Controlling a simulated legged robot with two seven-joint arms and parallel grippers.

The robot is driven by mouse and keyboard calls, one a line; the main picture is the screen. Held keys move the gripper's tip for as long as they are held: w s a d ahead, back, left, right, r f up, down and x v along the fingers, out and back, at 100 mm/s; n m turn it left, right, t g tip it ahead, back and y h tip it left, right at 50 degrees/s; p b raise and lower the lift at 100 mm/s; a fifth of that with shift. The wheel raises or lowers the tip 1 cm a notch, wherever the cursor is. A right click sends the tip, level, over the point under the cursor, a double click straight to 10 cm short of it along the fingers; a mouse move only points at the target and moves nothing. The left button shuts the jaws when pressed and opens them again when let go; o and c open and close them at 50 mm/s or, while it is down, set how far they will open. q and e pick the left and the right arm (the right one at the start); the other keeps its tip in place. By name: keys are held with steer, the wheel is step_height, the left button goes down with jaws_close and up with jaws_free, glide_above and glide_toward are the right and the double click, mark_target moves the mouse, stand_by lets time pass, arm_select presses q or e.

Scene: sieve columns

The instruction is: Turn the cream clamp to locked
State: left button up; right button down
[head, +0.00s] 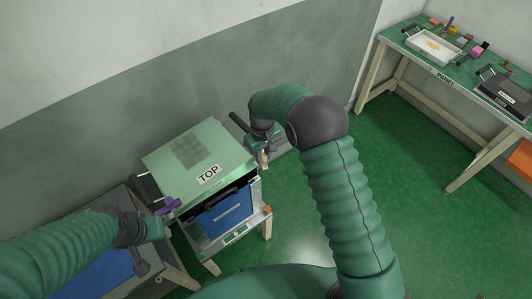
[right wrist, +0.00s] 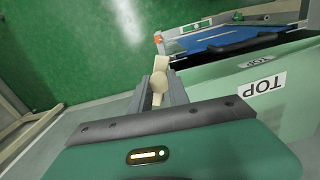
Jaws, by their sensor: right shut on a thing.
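The cream clamp (head: 264,161) is at the right side of the green cabinet marked TOP (head: 210,143). In the right wrist view the cream clamp (right wrist: 160,68) shows a rounded knob with a short arm, beside the cabinet edge. My right gripper (head: 261,148) comes from above and is shut on the clamp; the fingers (right wrist: 158,93) lie on either side of its knob. My left gripper (head: 163,220) is at the cabinet's left side, close to a purple clamp (head: 167,205). Its fingers are too small and covered to read.
A small orange part (head: 267,209) is at the front right corner. A bench (head: 445,78) with trays stands at the far right. Green floor between is clear; a wall is close behind.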

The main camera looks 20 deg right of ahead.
steer(key=a+m, duration=0.1)
steer(key=m, duration=0.1)
steer(key=w+m+p, duration=0.1)
steer(key=m, duration=0.2)
steer(key=a+m, duration=0.1)
steer(key=m, duration=0.1)
steer(key=shift+w+a, duration=0.15)
steer(key=shift+a, duration=0.2)
steer(key=m, duration=0.1)
steer(key=w+m, duration=0.1)
steer(key=m, duration=0.1)
steer(key=shift+a+m+p, duration=0.3)
steer(key=shift+a, duration=0.1)
steer(key=shift+w+a+m, duration=0.15)
steer(key=shift+w+m, duration=0.3)
steer(key=shift+m, duration=0.65)
steer(key=c, duration=1.6)
jaws_free()
steer(key=o, duration=0.4)
steer(key=shift+w, duration=0.1)
steer(key=shift+c, duration=0.2)
